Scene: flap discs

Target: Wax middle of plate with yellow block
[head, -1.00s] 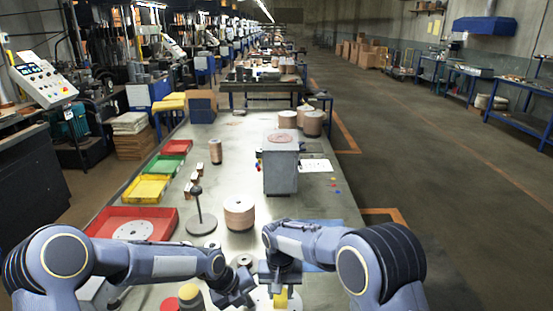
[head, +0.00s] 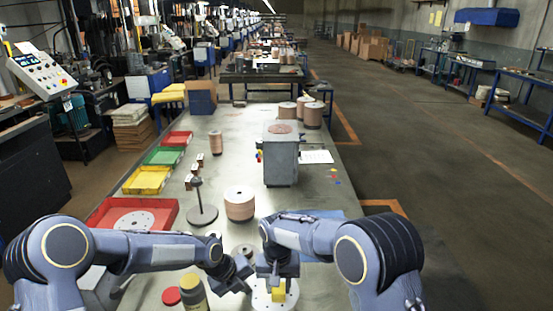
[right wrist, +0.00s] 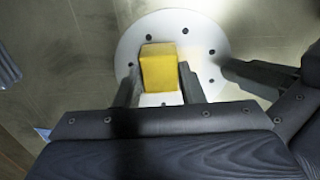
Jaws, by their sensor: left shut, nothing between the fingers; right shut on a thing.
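The yellow block (head: 279,291) is held between the fingers of my right gripper (head: 276,280). In the right wrist view the block (right wrist: 160,67) sits between the two fingertips (right wrist: 160,85), over the middle of a round white plate (right wrist: 205,40) with small holes near its rim. I cannot tell whether the block touches the plate. In the head view the plate (head: 262,297) is at the near edge, partly hidden by my right gripper. My left gripper (head: 247,284) is shut and empty, just left of the plate. In the right wrist view a dark finger reaches over the plate's right side.
A red tray (head: 170,212) holding a white disc lies at left, with yellow (head: 147,180) and green trays behind. A post on a round base (head: 198,218), a copper-coloured roll (head: 239,205) and a grey box (head: 281,160) stand beyond. A yellow-capped bottle (head: 193,292) stands near left.

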